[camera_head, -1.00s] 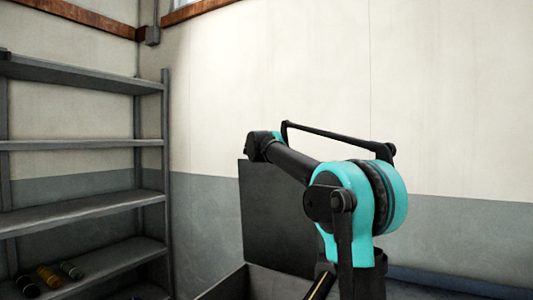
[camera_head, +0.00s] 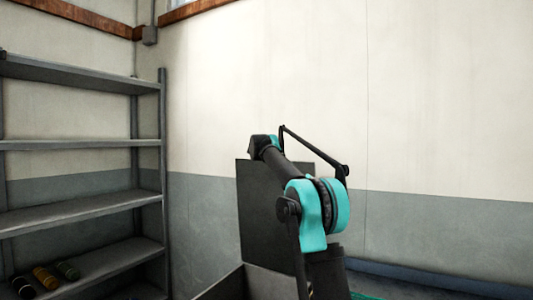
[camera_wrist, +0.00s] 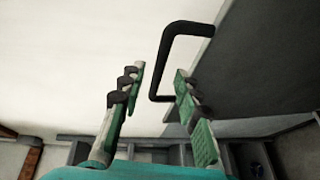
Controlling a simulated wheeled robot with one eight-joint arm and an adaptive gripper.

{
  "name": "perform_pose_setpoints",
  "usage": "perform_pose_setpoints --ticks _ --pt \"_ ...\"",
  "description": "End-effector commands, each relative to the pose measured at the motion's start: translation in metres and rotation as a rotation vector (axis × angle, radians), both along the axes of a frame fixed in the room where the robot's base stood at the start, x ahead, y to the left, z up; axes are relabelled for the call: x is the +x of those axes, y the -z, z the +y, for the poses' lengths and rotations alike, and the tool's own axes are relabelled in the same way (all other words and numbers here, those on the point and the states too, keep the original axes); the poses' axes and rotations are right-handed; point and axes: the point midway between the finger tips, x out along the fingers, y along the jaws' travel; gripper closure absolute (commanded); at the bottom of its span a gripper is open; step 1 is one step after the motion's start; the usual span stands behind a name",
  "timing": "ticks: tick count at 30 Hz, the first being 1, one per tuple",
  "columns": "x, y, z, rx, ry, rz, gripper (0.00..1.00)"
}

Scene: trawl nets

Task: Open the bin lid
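The bin lid (camera_head: 262,215) is a dark grey panel standing upright above the bin (camera_head: 225,284) in the head view. My arm covers part of its right side. In the wrist view the lid (camera_wrist: 255,65) fills the upper right, with a black bracket handle (camera_wrist: 178,28) fixed to it. My gripper (camera_wrist: 158,72) has its two green fingers apart. The handle's long bar reaches down between the fingertips, with gaps showing on both sides. I cannot tell how deep it sits between them. The gripper is hidden in the head view.
A grey metal shelf unit (camera_head: 85,144) stands at the left, with several small rolled items (camera_head: 45,277) on a low shelf. A pale wall (camera_head: 430,110) is behind the bin. A blue edge (camera_head: 430,280) runs along the lower right.

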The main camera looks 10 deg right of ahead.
Motion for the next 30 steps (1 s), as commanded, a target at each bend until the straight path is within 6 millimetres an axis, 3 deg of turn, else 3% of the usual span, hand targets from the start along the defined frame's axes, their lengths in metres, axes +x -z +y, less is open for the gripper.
perform_pose_setpoints --ticks 9,24,30 --pt "0.034 0.004 -0.008 0.001 0.000 0.000 0.68" --pt "0.042 0.005 -0.010 0.001 0.000 0.000 0.68" --pt "0.042 0.005 -0.010 0.001 0.000 0.000 0.92"
